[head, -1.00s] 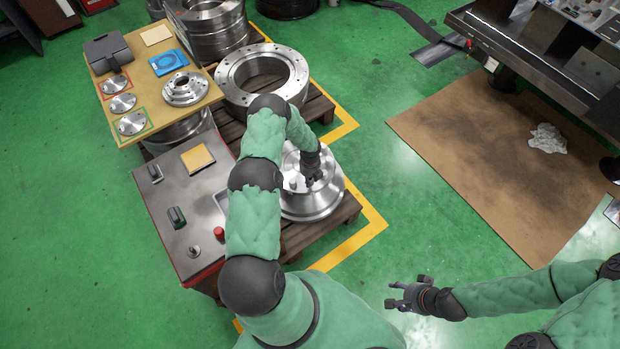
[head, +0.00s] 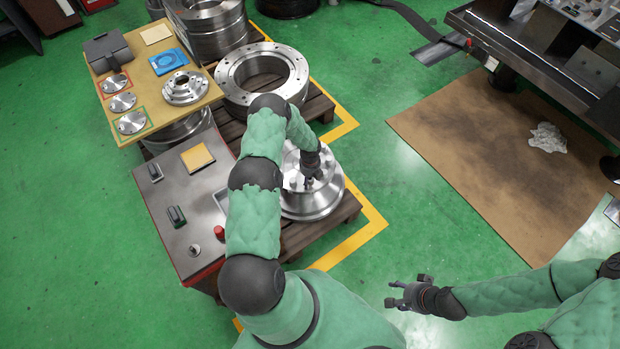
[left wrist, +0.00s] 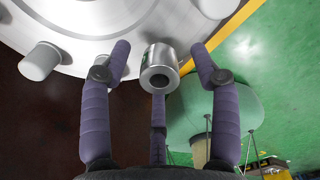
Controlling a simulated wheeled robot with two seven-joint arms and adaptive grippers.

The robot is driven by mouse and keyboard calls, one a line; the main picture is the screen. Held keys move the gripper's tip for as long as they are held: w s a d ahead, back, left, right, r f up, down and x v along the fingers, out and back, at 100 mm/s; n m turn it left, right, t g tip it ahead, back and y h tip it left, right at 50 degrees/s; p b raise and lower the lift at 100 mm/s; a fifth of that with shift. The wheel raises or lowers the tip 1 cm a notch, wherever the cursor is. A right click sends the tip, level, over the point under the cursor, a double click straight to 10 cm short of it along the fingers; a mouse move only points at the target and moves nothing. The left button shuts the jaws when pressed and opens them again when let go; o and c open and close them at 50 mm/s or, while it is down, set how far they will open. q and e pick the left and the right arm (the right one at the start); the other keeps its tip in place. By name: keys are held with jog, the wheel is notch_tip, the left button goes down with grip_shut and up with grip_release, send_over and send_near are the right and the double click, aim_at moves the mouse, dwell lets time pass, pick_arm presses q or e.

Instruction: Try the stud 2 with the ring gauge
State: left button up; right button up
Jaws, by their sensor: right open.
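A steel ring gauge (left wrist: 159,70), a short cylinder with a dark round hole facing the camera and a green mark on its side, stands at the flange face (left wrist: 85,18) in the left wrist view. Whether a stud sits inside its hole I cannot tell. My left gripper (left wrist: 160,58) has its fingers spread around the gauge, with gaps at both sides. Grey studs show at the left (left wrist: 40,61) and top right (left wrist: 216,6). In the head view my left gripper (head: 311,179) is over the round flanged part (head: 318,208). My right gripper (head: 408,293) is open and empty over the floor.
A large steel ring (head: 262,75) lies on the pallet.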

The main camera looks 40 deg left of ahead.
pick_arm(q)
notch_tip(320, 180, up, 12)
dwell(0.7)
jog(key=s+d+r+n+h+p, duration=0.2)
jog(key=s+d+n, duration=0.2)
jog(key=d+n, duration=0.5)
jog(key=s+d+r+n+h+p, duration=0.15)
jog(key=s+d+n, duration=0.3)
jog(key=d, duration=0.85)
jog(key=s+d+r+n+p, duration=0.4)
jog(key=s+d+n, duration=0.5)
jog(key=s+n, duration=0.3)
jog(key=r+n, duration=0.1)
jog(key=n, duration=0.2)
jog(key=shift+d+r+n, duration=0.2)
jog(key=shift+r+n, duration=0.1)
jog(key=shift+n, duration=0.05)
